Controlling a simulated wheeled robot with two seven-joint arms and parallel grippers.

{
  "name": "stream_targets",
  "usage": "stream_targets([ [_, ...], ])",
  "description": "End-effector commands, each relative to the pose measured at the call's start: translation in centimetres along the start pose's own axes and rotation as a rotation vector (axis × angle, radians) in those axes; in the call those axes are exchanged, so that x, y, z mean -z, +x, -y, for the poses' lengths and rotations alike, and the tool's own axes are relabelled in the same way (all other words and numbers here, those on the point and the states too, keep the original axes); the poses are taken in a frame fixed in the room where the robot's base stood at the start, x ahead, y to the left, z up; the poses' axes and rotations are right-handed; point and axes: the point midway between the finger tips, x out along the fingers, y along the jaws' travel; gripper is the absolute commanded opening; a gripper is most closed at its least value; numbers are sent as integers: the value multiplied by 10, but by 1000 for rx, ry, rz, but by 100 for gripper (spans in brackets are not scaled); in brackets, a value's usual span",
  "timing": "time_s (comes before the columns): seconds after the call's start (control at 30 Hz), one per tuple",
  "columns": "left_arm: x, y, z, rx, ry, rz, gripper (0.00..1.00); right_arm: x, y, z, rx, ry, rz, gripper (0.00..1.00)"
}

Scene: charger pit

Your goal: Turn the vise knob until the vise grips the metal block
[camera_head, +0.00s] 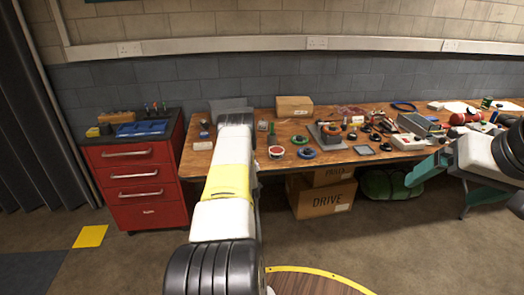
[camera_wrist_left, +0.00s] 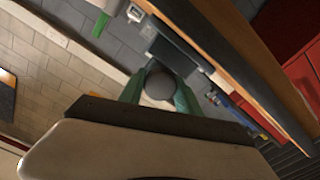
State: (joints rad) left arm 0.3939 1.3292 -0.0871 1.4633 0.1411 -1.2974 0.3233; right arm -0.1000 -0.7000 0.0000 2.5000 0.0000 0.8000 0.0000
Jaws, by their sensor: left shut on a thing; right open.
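In the left wrist view the green fingers of my left gripper (camera_wrist_left: 160,92) are closed around a round grey knob (camera_wrist_left: 160,78). A dark grey body (camera_wrist_left: 178,52), which looks like part of the vise, lies just beyond the knob. In the head view my left arm reaches to the left part of the workbench and hides its gripper and the knob. A grey shape (camera_head: 229,103) shows behind the arm's end. I cannot make out the metal block or the vise jaws for sure. My right gripper (camera_head: 436,196) is open and empty in front of the bench's right side.
The wooden workbench (camera_head: 340,156) carries many small tools and parts. A red drawer cabinet (camera_head: 148,180) stands to its left. Cardboard boxes (camera_head: 322,200) and a green bag (camera_head: 385,184) are under the bench.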

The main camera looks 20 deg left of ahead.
Motion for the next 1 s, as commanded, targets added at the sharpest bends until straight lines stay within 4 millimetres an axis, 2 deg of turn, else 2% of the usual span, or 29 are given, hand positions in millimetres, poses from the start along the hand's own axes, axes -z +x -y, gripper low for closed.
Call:
stream_targets([
  [1.0, -5, -2, -2, -4, 966, 7, 0, 0, 0, 0, 0, 0, 0, 92],
])
